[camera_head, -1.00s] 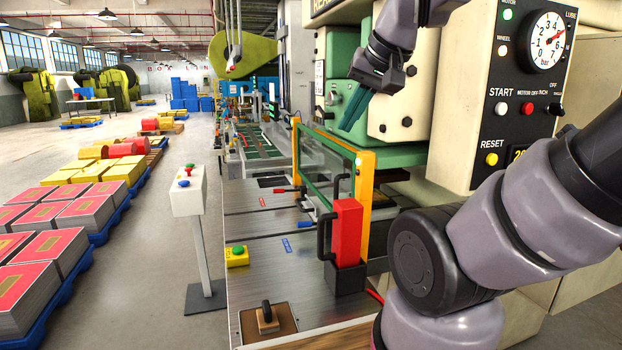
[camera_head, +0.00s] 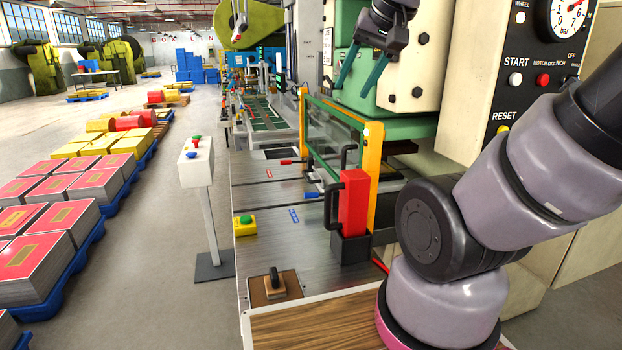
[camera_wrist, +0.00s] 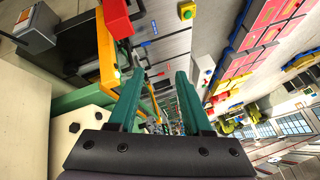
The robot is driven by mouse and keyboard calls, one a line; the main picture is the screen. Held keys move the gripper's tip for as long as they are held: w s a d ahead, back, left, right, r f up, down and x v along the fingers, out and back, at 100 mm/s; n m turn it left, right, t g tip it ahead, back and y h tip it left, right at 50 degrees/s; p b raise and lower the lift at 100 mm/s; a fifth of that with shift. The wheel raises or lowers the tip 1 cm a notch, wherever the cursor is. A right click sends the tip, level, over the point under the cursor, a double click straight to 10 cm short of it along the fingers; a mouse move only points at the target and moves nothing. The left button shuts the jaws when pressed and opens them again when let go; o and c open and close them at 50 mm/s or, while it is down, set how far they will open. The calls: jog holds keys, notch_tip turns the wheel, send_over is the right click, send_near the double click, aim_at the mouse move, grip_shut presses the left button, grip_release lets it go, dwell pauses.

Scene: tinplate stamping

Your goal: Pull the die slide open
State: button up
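My gripper (camera_head: 353,94) hangs at the top of the head view, in front of the green and cream press body (camera_head: 410,85). Its two teal fingers are spread with nothing between them; they also show apart in the wrist view (camera_wrist: 153,58). Below it is the press bed (camera_head: 275,235) with an orange-framed clear guard (camera_head: 372,165). Beside the guard are a red-handled lever (camera_head: 287,162) and a blue handle (camera_head: 312,195). A red block (camera_head: 353,203) with black bar handles stands at the guard's near end. I cannot tell which part is the die slide. My gripper touches none of these.
A yellow box with a green button (camera_head: 245,226) and a wooden block with a black handle (camera_head: 274,285) sit on the bed. A white button pedestal (camera_head: 196,165) stands left of it. Pallets of stacked sheets (camera_head: 45,250) line the floor. The aisle between is clear.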

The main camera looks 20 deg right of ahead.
jog(key=w+d+g+h, duration=0.1)
jog(key=w+d, duration=0.1)
jog(key=w, duration=1.3)
jog(key=n+g+h, duration=0.1)
jog(key=n+h, duration=0.2)
jog(key=n, duration=0.1)
send_over(306, 176)
jog(key=s+a, duration=0.2)
jog(key=s, duration=0.3)
notch_tip(306, 176, down, 30)
jog(key=f, duration=0.1)
jog(key=x, duration=1)
jog(key=shift+w+a+f, duration=0.1)
jog(key=shift+w+f, duration=0.05)
jog(key=shift+f, duration=0.1)
grip_shut()
